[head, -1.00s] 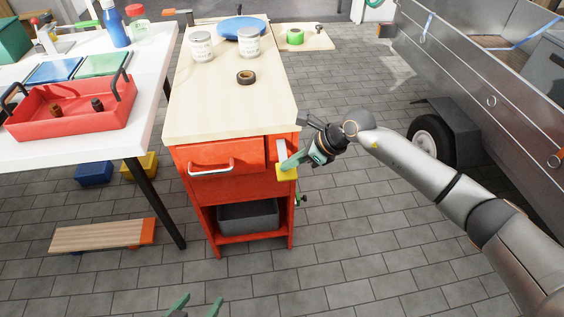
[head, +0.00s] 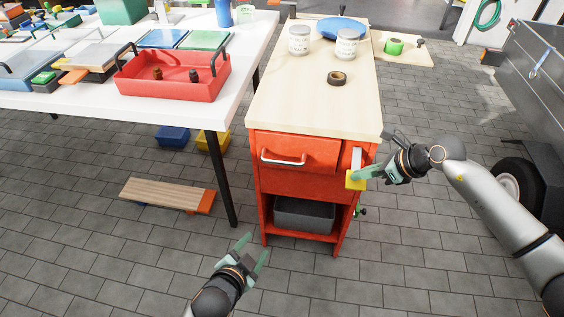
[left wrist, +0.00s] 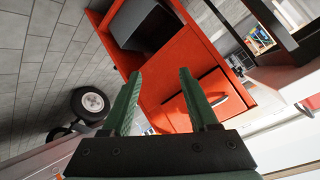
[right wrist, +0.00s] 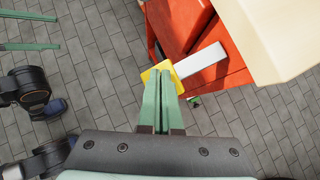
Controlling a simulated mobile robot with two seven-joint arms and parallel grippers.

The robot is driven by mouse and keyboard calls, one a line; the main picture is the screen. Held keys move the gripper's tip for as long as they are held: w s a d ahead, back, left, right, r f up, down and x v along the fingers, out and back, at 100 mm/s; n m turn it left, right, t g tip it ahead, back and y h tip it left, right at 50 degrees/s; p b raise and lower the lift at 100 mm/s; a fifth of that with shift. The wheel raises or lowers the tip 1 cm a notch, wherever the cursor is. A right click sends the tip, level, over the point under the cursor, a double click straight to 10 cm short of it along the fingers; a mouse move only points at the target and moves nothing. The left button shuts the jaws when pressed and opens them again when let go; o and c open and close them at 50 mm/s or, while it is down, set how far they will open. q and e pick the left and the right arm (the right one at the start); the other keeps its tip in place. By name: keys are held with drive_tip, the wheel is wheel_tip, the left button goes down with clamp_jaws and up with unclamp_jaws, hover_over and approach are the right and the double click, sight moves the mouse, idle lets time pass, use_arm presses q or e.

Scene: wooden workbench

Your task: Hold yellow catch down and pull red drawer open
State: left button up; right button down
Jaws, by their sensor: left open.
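The red drawer (head: 325,156) is in the upper front of a red cabinet, with a silver bar handle (head: 282,159). I cannot tell whether it is slightly out. The yellow catch (head: 351,185) is at the cabinet's front right, below a white bar (head: 357,157). My right gripper (right wrist: 164,75) is shut, its fingertips over the yellow catch (right wrist: 147,76); they appear to touch it. My left gripper (head: 256,244) is open and empty, low in front of the cabinet and apart from the handle. The left wrist view shows the handle (left wrist: 231,88) beyond the open fingers.
The cabinet's wooden top (head: 300,100) holds two cans, black tape (head: 337,78) and a blue disc. A grey bin (head: 304,215) sits on the lower shelf. A white table (head: 90,100) with a red tray (head: 175,88) stands at left. The floor in front is clear.

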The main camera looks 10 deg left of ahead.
use_arm(q)
drive_tip(key=w+d+r+m+t+y, duration=0.1)
drive_tip(key=w+r+m+t, duration=0.1)
drive_tip(key=w+r+m, duration=0.3)
drive_tip(key=m+t, duration=0.3)
drive_tip(key=m, duration=0.1)
approach(281, 164)
drive_tip(key=w, duration=0.2)
drive_tip(key=shift+y, duration=0.3)
drive_tip(key=shift+w+d+f, duration=0.1)
drive_tip(key=shift+w+f, duration=0.25)
drive_tip(key=shift+w, duration=1)
drive_tip(key=shift+w+d+f, duration=0.1)
drive_tip(key=shift+w+f, duration=0.2)
drive_tip(key=shift+w, duration=1.1)
drive_tip(key=shift+w+d+f, duration=0.1)
drive_tip(key=shift+w+f, duration=0.25)
drive_tip(key=shift+w, duration=1)
clamp_jaws()
